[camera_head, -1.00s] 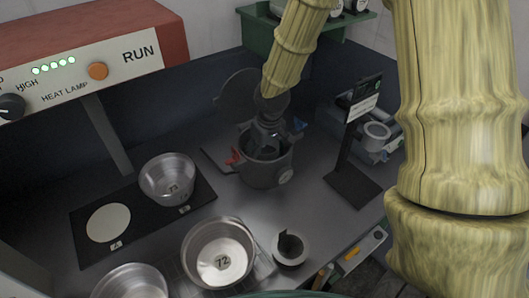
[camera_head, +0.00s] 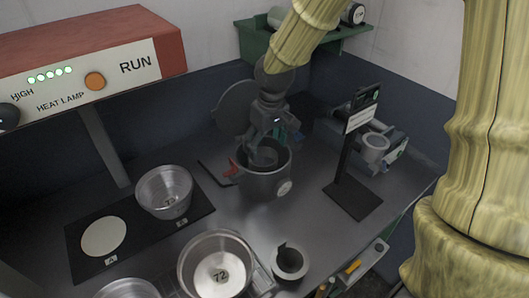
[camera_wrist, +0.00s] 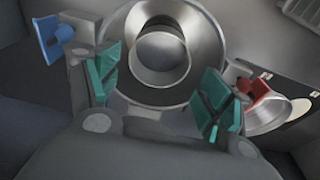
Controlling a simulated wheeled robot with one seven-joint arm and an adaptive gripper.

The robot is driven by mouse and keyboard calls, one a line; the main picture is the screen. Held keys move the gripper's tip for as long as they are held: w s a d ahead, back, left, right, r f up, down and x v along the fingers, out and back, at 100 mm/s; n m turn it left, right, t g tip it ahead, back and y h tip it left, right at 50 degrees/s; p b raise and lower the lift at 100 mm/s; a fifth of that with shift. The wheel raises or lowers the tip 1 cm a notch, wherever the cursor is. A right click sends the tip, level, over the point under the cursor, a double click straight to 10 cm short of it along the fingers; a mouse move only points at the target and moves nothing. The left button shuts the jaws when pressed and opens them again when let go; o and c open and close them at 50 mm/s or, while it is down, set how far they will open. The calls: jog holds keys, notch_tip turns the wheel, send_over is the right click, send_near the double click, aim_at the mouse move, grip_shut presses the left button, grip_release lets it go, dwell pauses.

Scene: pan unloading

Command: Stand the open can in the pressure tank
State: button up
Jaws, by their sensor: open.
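The pressure tank (camera_head: 262,186) is a grey round pot in the middle of the bench, with its top open. A red clamp (camera_head: 233,168) is on its left, and its round lid (camera_head: 232,97) is swung up behind it. The open can (camera_wrist: 158,62) stands inside the tank in the wrist view, apart from the tank wall there. Its base is hidden. My gripper (camera_wrist: 158,86) is open, its green-padded fingers on either side of the tank mouth and clear of the can. In the head view my gripper (camera_head: 264,134) is just above the tank.
A black sign stand (camera_head: 352,190) is right of the tank. Metal pans stand at left (camera_head: 164,191) and front (camera_head: 217,266). A dark notched cup (camera_head: 289,263) is near the front edge. The heat lamp housing (camera_head: 75,65) overhangs the left. A green shelf (camera_head: 255,38) is behind.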

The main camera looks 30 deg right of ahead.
jog(key=shift+s+r, duration=0.2)
jog(key=shift+r, duration=1.15)
